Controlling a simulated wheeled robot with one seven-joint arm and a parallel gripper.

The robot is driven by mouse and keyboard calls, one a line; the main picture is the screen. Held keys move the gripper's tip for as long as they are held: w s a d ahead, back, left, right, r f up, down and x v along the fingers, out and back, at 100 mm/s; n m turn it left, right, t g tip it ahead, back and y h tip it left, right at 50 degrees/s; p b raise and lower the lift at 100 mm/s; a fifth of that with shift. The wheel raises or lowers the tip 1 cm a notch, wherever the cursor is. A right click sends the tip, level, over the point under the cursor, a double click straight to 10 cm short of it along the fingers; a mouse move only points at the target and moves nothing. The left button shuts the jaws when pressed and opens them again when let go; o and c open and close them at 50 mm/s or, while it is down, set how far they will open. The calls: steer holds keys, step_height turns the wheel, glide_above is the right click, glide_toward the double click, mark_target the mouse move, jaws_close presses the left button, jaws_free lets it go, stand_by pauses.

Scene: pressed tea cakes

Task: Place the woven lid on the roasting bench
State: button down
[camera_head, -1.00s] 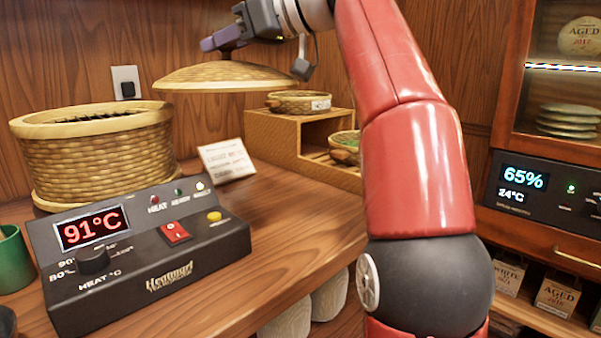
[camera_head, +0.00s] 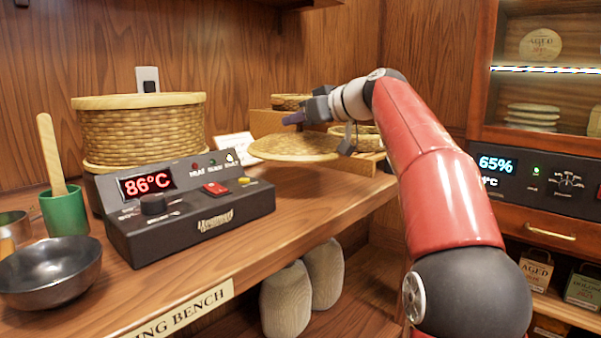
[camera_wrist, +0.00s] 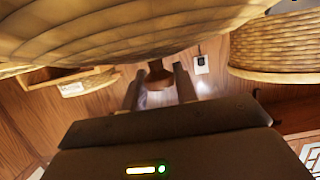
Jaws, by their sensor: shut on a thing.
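The woven lid (camera_head: 295,149) is a shallow, pale, round basketwork cover. My gripper (camera_head: 297,118) is above it and shut on its knob, which is mostly hidden in the head view. The lid is roughly level, low at the right part of the roasting bench (camera_head: 225,262), right of the heater control box. I cannot tell whether it touches the bench top. In the wrist view the lid (camera_wrist: 90,30) fills the upper left, and its brown knob (camera_wrist: 159,76) sits between the fingers of my gripper (camera_wrist: 158,88).
The woven roasting basket (camera_head: 142,132) stands behind the black control box (camera_head: 190,215), which reads 86°C. A green cup (camera_head: 65,212) and dark bowl (camera_head: 50,272) are at left. A wooden shelf unit (camera_head: 262,122) with small baskets is behind the lid. Bench right of the box is clear.

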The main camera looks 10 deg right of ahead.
mark_target(333, 146)
step_height(333, 146, down, 8)
steer(key=shift+r+b, duration=0.25)
steer(key=shift+b, duration=0.75)
steer(key=shift+f, duration=0.15)
steer(key=shift+f+b, duration=0.1)
steer(key=shift+b, duration=0.2)
steer(key=c, duration=1.1)
jaws_free()
steer(key=shift+r, duration=0.25)
steer(key=shift+s+d, duration=0.15)
steer(key=v, duration=1.1)
steer(key=shift+s+d+r, duration=0.15)
steer(key=shift+s, duration=0.1)
